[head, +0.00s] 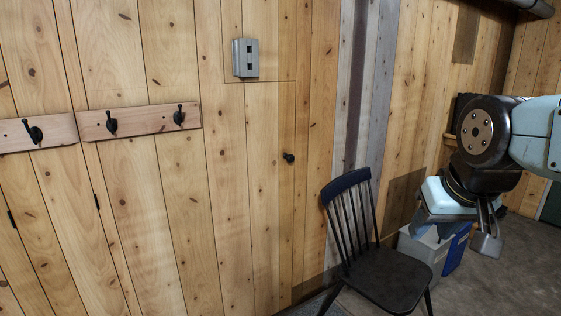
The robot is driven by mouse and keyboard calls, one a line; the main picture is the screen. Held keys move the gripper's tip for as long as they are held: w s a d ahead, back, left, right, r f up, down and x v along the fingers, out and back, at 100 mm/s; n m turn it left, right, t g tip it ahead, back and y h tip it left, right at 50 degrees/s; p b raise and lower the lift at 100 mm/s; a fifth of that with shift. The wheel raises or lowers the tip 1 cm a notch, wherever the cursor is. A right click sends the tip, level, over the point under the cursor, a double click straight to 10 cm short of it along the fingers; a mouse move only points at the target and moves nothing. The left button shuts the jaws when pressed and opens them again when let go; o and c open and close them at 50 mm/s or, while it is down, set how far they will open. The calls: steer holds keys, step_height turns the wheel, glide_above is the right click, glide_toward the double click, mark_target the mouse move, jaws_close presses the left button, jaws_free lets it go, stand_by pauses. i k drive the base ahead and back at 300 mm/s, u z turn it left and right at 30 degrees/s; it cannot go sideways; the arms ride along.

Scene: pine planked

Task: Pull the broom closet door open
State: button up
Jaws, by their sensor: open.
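The broom closet door (215,200) appears to be a flush plank panel in the pine wall, its boards matching the wall around it. A small dark round knob (288,157) sits near a vertical seam on its right side. The door looks shut; its exact outline is hard to tell. A small dark hinge-like piece (97,201) sits on a seam at left. My gripper (487,240) hangs at the right, pointing down, well apart from the knob and empty. It is open, though its fingers are partly overlapped in this view.
A black spindle-back chair (391,279) stands right of the knob, close to the wall. Behind it are a grey bin (423,247) and a blue bin (456,250). Hook rails (140,121) and a grey switch box (245,58) project from the wall. Bare floor (520,280) shows at right.

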mark_target(191, 171)
steer(key=z, duration=0.1)
steer(key=i, duration=1)
steer(key=u, duration=0.1)
